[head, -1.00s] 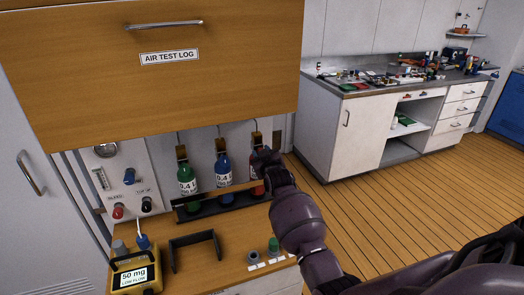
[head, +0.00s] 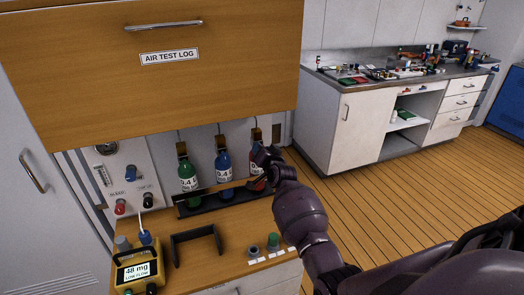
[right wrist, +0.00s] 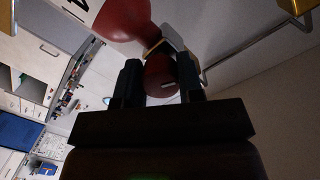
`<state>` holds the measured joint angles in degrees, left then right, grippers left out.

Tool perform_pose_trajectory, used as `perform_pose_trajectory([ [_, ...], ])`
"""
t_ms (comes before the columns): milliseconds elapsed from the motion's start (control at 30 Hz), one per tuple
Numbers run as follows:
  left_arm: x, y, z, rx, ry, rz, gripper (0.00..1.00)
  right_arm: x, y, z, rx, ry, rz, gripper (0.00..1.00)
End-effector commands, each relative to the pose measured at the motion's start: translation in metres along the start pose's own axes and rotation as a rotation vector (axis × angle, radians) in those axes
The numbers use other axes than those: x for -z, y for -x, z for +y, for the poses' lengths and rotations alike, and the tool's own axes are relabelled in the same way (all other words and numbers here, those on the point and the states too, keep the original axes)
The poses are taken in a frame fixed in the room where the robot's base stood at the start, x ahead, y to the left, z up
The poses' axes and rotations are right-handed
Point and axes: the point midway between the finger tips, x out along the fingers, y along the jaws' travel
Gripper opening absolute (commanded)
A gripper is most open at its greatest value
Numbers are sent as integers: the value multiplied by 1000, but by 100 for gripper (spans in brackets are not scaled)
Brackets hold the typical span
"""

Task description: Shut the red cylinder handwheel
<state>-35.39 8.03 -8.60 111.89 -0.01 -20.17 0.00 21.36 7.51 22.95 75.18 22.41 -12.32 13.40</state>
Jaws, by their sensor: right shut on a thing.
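The red cylinder (head: 256,184) stands at the right end of the black rack, beside the blue cylinder (head: 223,168) and the green cylinder (head: 188,176). My right gripper (head: 266,156) is at its upper part and hides much of it. In the right wrist view, my right gripper (right wrist: 160,82) is shut on a round red handwheel (right wrist: 158,70) between its two dark fingers. The red cylinder body (right wrist: 122,18) shows just beyond it. My left gripper is not in view.
A wooden cabinet front (head: 150,70) labelled AIR TEST LOG overhangs the cylinders. Below are a yellow meter (head: 138,268) reading 48 mg, a black bracket (head: 196,240) and a green knob (head: 273,241). A panel with red, black and blue knobs is at left. Open floor lies to the right.

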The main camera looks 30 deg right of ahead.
Motion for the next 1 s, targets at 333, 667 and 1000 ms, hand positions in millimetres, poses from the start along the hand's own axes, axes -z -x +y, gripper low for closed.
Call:
perform_pose_trajectory([
  [333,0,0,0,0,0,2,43,-1,0,1,20,-329,-16,11],
  [667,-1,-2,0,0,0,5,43,-2,0,1,41,-641,-27,11],
  [1000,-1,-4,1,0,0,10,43,-2,0,1,62,-947,-40,11],
])
